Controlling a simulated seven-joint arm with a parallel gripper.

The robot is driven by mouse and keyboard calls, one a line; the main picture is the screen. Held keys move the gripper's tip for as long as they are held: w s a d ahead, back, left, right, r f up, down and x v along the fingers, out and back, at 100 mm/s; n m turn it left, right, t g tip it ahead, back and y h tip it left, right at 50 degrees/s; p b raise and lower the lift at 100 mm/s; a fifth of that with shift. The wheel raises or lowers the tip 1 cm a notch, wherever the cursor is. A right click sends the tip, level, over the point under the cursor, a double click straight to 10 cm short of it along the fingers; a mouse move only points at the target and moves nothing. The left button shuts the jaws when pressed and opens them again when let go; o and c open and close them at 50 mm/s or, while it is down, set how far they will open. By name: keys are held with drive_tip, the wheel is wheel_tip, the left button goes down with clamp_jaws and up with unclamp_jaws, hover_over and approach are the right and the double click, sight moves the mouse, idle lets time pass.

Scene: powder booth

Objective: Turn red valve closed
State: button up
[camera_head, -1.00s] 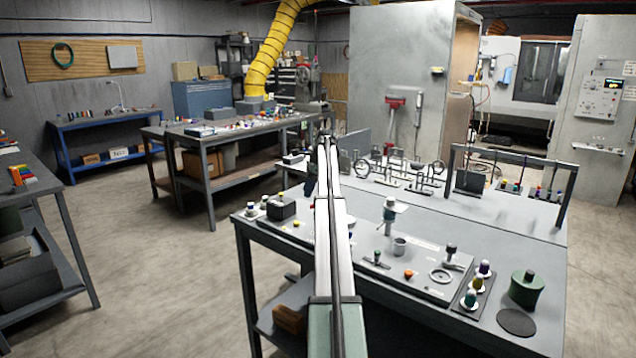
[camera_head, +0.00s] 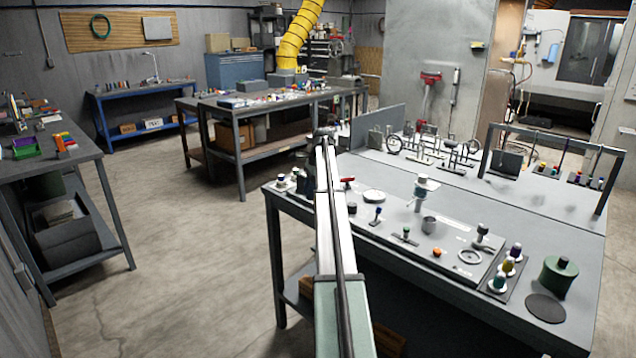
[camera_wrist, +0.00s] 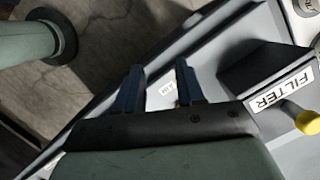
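A small red handle (camera_head: 347,180) shows on the grey bench, just right of my arm in the head view. It may be the red valve; it is too small to tell how it is turned. A larger red fitting (camera_head: 430,78) is on the grey booth wall behind the bench. My gripper (camera_wrist: 160,88) shows in the wrist view with two dark blue fingers apart and nothing clearly held between them. It is over the bench edge, left of a black box (camera_wrist: 268,65) labelled FILTER. No red valve shows in the wrist view. In the head view my arm hides most of the gripper.
The grey bench (camera_head: 405,262) holds a cup, small fittings, a green spool (camera_head: 558,278) and a dark frame (camera_head: 545,130). A yellow knob (camera_wrist: 307,121) is beside the FILTER label. Open floor (camera_head: 195,270) lies left of the bench.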

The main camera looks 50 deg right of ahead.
drive_tip(key=a+f+n+g, duration=0.1)
drive_tip(key=a+f+n, duration=0.1)
drive_tip(key=a+f, duration=0.8)
drive_tip(key=shift+w+n, duration=0.35)
drive_tip(key=shift+n, duration=0.05)
wheel_tip(320, 180, up, 23)
drive_tip(key=m+g+h, duration=0.2)
drive_tip(key=g+h, duration=0.1)
drive_tip(key=h, duration=0.3)
hover_over(346, 178)
drive_tip(key=w+a, duration=0.3)
drive_tip(key=a, duration=0.1)
drive_tip(key=shift+t, duration=0.3)
drive_tip(key=x, duration=1.3)
drive_tip(key=shift+s+d+f, duration=0.2)
drive_tip(key=shift+s+f, duration=0.1)
